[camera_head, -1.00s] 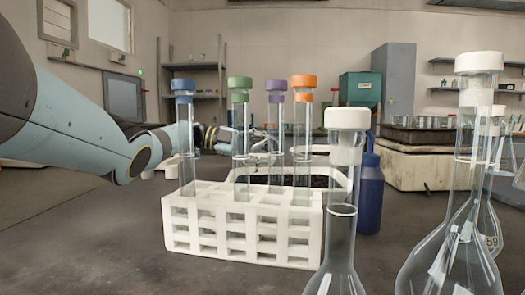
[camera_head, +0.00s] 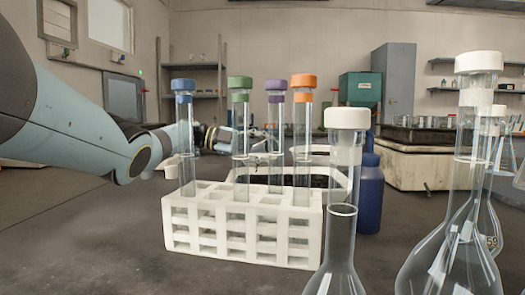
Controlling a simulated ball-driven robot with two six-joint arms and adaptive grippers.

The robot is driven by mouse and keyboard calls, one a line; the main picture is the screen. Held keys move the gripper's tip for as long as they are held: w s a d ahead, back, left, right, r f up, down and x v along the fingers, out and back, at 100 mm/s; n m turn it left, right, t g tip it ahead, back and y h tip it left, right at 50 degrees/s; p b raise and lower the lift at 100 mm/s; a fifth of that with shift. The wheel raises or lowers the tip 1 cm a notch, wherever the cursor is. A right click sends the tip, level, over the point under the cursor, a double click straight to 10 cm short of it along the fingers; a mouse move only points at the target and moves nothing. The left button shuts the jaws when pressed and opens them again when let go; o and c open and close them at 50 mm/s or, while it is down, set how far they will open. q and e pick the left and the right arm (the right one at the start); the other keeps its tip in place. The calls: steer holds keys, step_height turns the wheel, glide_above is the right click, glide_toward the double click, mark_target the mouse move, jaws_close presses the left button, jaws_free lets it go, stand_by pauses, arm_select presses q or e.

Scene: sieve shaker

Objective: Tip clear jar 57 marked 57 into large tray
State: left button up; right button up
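A white tray (camera_head: 345,187) with dark contents stands behind the test tube rack; it may be the large tray. My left arm reaches in from the left, and its gripper (camera_head: 262,140) is behind the upright test tubes, above the tray's back left. The tubes partly hide the gripper, and its fingers are too small to read. I cannot make out clear jar 57 or a mark 57. My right gripper is not in view.
A white rack (camera_head: 243,238) holds several tubes with coloured caps. White-stoppered flasks stand front right, one marked 59 (camera_head: 490,241). A blue bottle (camera_head: 369,195) stands right of the tray. The bench front left is clear.

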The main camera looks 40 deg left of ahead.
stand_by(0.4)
arm_select(q)
steer(key=shift+d+r+p, duration=0.1)
steer(key=shift+p, duration=0.3)
steer(key=m+y+p, duration=0.1)
steer(key=m+p, duration=0.1)
steer(key=p, duration=0.1)
steer(key=shift+s+d+r+y, duration=0.1)
steer(key=shift+s+d+y, duration=0.1)
steer(key=shift+d+y, duration=0.2)
steer(key=shift+m+p, duration=0.3)
steer(key=shift+f, duration=0.45)
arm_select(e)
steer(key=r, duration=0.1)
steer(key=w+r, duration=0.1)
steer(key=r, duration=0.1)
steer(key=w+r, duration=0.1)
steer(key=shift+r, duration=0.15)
